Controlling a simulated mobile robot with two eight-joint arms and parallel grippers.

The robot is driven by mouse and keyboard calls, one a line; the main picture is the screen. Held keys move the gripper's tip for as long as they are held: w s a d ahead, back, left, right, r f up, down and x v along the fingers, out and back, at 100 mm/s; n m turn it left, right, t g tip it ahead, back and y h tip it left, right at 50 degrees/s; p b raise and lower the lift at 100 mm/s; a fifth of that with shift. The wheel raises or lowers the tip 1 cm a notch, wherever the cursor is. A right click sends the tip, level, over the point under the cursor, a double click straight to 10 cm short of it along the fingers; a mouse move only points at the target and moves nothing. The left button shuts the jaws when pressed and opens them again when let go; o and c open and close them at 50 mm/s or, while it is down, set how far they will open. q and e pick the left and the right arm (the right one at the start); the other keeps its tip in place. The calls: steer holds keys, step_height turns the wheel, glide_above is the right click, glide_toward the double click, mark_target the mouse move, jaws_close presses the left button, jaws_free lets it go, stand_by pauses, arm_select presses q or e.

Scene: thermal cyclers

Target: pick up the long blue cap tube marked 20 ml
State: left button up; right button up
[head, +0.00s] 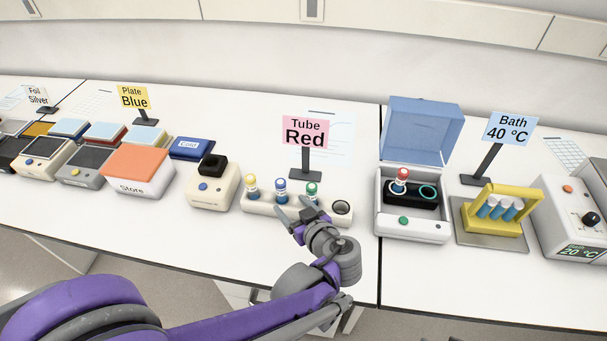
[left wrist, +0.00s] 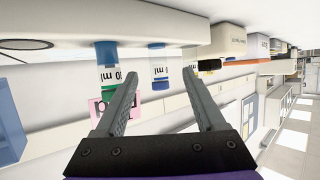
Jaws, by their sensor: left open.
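The blue-capped tube (head: 281,186) stands upright in the white tube rack (head: 262,208), between a yellow-capped tube (head: 251,184) and a green-capped tube (head: 312,190). My left gripper (head: 295,204) is open at the front of the rack, near the blue and green tubes. The left wrist view is upside down. There the blue-capped tube (left wrist: 160,77) appears between the open fingertips of my left gripper (left wrist: 160,73), with nothing gripped. Its label shows "ml", but I cannot read the number. The green-capped tube (left wrist: 107,70) is left of the fingers there. My right gripper is not in view.
The rack has an empty round hole (head: 341,207) at its right end. A "Tube Red" sign (head: 305,133) stands behind it. To the right are an open blue-lidded device (head: 411,222) with a red-capped tube and a yellow bath rack (head: 491,225). A cream block device (head: 211,190) stands left.

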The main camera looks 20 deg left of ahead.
mark_target(283, 195)
arm_select(q)
steer(key=x, duration=0.5)
steer(key=shift+r+b, duration=0.2)
steer(key=shift+b, duration=0.1)
steer(key=x, duration=0.4)
steer(key=r+x, duration=0.1)
steer(key=x, duration=0.1)
steer(key=shift+w, duration=0.25)
jaws_close()
